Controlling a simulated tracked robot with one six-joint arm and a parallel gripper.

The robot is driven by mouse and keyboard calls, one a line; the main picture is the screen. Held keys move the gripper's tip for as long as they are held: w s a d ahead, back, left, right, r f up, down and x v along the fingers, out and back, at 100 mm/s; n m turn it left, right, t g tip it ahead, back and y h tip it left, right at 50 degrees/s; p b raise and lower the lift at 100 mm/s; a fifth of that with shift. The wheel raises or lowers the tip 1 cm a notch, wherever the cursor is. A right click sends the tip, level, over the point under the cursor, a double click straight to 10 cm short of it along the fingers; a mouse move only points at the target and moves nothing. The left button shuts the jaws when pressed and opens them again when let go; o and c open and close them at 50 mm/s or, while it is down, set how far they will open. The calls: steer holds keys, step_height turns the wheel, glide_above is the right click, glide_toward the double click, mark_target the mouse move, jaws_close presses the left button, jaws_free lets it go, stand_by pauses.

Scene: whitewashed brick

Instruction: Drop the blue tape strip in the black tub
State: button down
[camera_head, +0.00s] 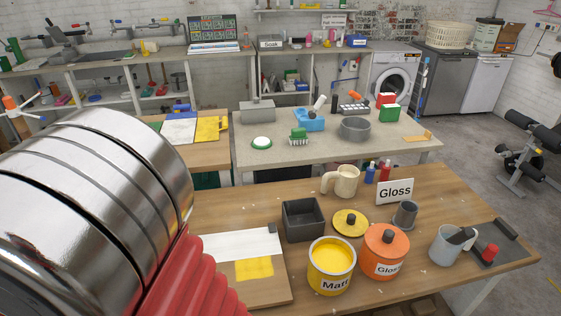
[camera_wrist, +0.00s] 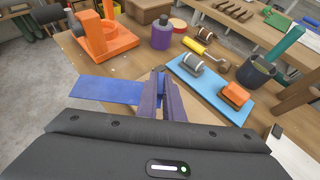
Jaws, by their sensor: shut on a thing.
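My gripper (camera_wrist: 160,85) shows in the wrist view and is shut on the blue tape strip (camera_wrist: 105,90). The strip is flat and sticks out to the left of the fingers; the part between the fingers is hidden. The black tub (camera_head: 303,222) is a square, open, dark box on the near wooden table in the head view. It looks empty. I cannot make out the tub in the wrist view, and my gripper and the strip do not show in the head view.
Beside the tub are a yellow Matt tin (camera_head: 331,277), an orange Gloss tin (camera_head: 384,265), a yellow lid (camera_head: 350,222) and a white-and-yellow board (camera_head: 215,245). In the wrist view, an orange stand (camera_wrist: 100,35), a purple bottle (camera_wrist: 162,35) and a blue tray (camera_wrist: 205,95) lie beyond my gripper.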

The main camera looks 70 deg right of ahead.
steer(key=s+d+r+m+g+h, duration=0.1)
steer(key=s+d+r+g+h, duration=0.1)
steer(key=d, duration=0.7)
steer(key=s+d+r+m+g+h, duration=0.1)
steer(key=s+d+r+m+h, duration=0.1)
steer(key=d, duration=0.8)
steer(key=s+d+r+m+g+h, duration=0.1)
steer(key=s+d+r+g+h, duration=0.15)
steer(key=d, duration=0.65)
steer(key=s+d+r+m+g+h, duration=0.25)
steer(key=s+d+g, duration=0.25)
steer(key=s+d, duration=0.95)
steer(key=s+d+r+m+g, duration=0.1)
steer(key=s+d+g, duration=0.4)
steer(key=s, duration=0.8)
steer(key=s+d+r+m+g+y, duration=0.1)
steer(key=s+d+m+g, duration=0.2)
steer(key=s, duration=1)
steer(key=d+g, duration=0.2)
steer(key=d, duration=0.1)
steer(key=shift+r, duration=0.15)
steer(key=shift+f+m, duration=0.25)
step_height(320, 180, down, 12)
